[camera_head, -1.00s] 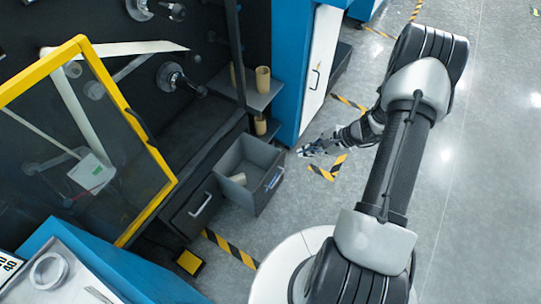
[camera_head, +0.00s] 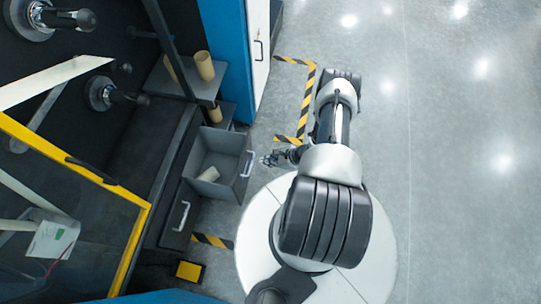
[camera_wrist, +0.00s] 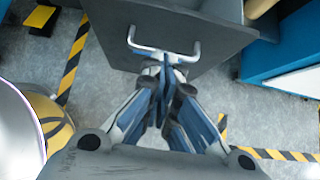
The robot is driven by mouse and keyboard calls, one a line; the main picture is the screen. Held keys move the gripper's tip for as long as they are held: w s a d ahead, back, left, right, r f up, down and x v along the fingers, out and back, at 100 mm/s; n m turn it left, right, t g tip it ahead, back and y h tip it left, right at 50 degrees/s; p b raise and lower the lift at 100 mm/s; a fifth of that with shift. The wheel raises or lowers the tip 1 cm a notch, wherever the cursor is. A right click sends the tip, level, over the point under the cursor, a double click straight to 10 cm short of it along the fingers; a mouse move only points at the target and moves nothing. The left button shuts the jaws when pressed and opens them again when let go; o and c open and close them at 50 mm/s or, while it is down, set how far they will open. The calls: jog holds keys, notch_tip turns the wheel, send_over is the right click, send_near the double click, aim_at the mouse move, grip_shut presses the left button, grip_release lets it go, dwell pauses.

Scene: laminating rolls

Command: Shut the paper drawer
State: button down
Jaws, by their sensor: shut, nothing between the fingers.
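The paper drawer (camera_head: 217,158) is a grey open box pulled out from the dark machine in the head view, with a pale roll (camera_head: 208,174) inside. Its front panel and light bar handle (camera_head: 248,163) face right, towards my arm. My gripper (camera_head: 270,159) is just right of that handle. In the wrist view my gripper (camera_wrist: 163,62) is shut and empty, its fingertips pointing at the drawer's dark front (camera_wrist: 200,32), over the handle (camera_wrist: 150,48). I cannot tell whether the fingertips touch it.
A second drawer front (camera_head: 179,216) is below and left. A shelf with tan cardboard cores (camera_head: 205,66) stands above. A yellow-framed door (camera_head: 130,195) hangs open at left, a blue cabinet (camera_head: 232,45) stands behind. Striped tape (camera_head: 308,85) marks the floor; the right side is clear.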

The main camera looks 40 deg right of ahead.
aim_at(243, 163)
jog(key=w+a+f, duration=0.1)
jog(key=w, duration=0.1)
jog(key=w+a+f+b, duration=0.1)
jog(key=w+a, duration=0.1)
jog(key=w+a+f+b, duration=0.1)
jog(key=w, duration=0.1)
jog(key=shift+a+f, duration=0.2)
jog(key=shift+a, duration=0.1)
jog(key=shift+s, duration=0.1)
